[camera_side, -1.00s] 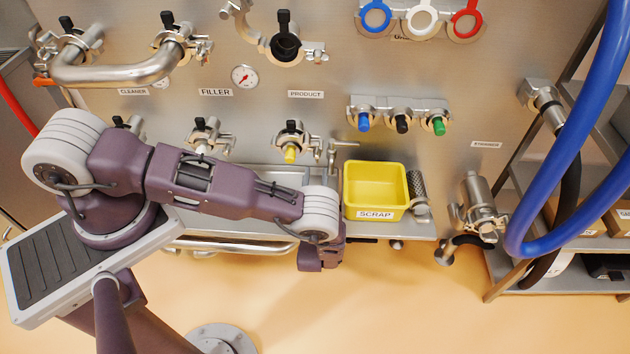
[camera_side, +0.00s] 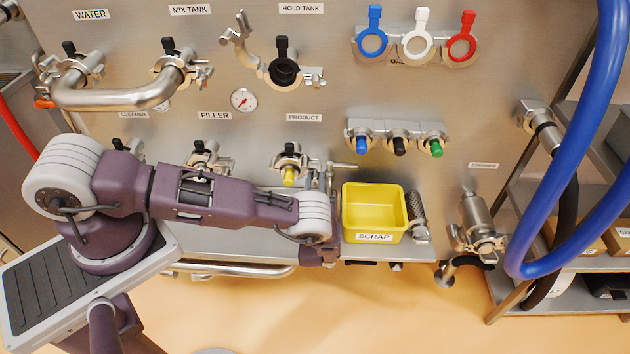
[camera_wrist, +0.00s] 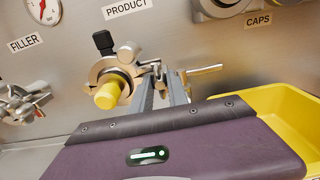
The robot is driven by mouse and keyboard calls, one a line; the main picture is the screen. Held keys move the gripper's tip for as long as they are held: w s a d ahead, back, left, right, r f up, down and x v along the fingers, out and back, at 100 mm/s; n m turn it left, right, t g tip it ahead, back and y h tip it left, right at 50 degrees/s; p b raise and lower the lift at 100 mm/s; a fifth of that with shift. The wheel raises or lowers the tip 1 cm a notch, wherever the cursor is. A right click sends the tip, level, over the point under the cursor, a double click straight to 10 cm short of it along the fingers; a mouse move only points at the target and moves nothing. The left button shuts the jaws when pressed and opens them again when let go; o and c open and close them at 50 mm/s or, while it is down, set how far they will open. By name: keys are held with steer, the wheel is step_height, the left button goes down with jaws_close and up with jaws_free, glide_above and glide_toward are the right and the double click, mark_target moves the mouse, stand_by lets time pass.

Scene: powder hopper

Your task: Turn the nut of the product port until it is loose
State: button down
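The product port (camera_side: 289,158) is on the steel panel below the PRODUCT label, with a clamp ring, a black handle and a yellow cap (camera_side: 289,176). My gripper (camera_wrist: 163,92) points towards the panel, right of the yellow cap. Its two grey fingers stand apart with a gap between them, with nothing held. In the side view my wrist hides most of the gripper.
A yellow SCRAP bin (camera_side: 375,230) stands just right of my wrist. A T-shaped bar (camera_wrist: 205,70) sticks out right of the fingers. The filler port (camera_wrist: 20,103) is on the left. Capped fittings (camera_side: 398,140) are at the upper right. A steel shelf (camera_side: 240,243) runs below.

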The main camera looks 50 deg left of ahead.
steer(key=n, duration=0.6)
steer(key=shift+w+r, duration=0.1)
steer(key=shift+r, duration=0.05)
steer(key=shift+a+n, duration=0.1)
steer(key=shift+n, duration=0.8)
